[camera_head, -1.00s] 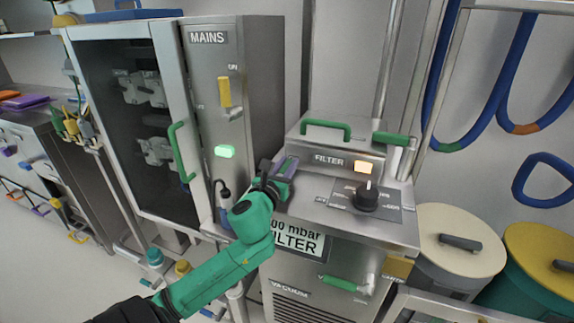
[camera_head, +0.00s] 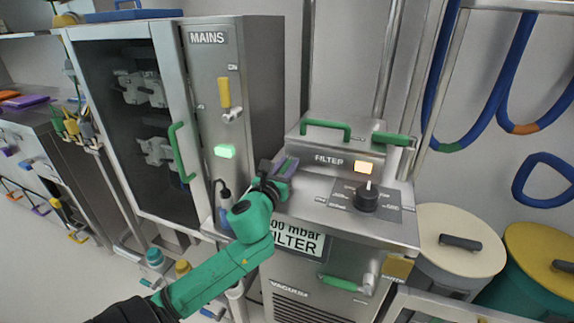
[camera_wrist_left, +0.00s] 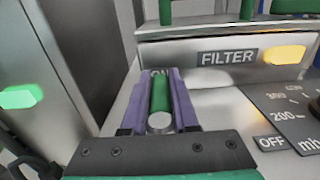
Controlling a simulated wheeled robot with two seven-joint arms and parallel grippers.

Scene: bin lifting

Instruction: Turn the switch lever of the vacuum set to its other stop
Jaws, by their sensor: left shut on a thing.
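The vacuum set is a steel cabinet (camera_head: 345,235) with a FILTER box on top. Its switch lever (camera_wrist_left: 160,97) is a green rod with a grey round end, next to a partly hidden ON label (camera_wrist_left: 160,71). My left gripper (camera_head: 288,165) is at the left of the cabinet's top panel. In the left wrist view its purple fingers (camera_wrist_left: 160,88) lie on both sides of the lever and are shut on it. The lever's pivot is hidden. My right gripper is not in view.
A black dial (camera_head: 367,199) stands on the panel to the right, below a lit amber lamp (camera_head: 363,167). The MAINS cabinet (camera_head: 225,120), with a yellow lever and lit green lamp, stands close at the left. Lidded bins (camera_head: 455,240) stand at the right.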

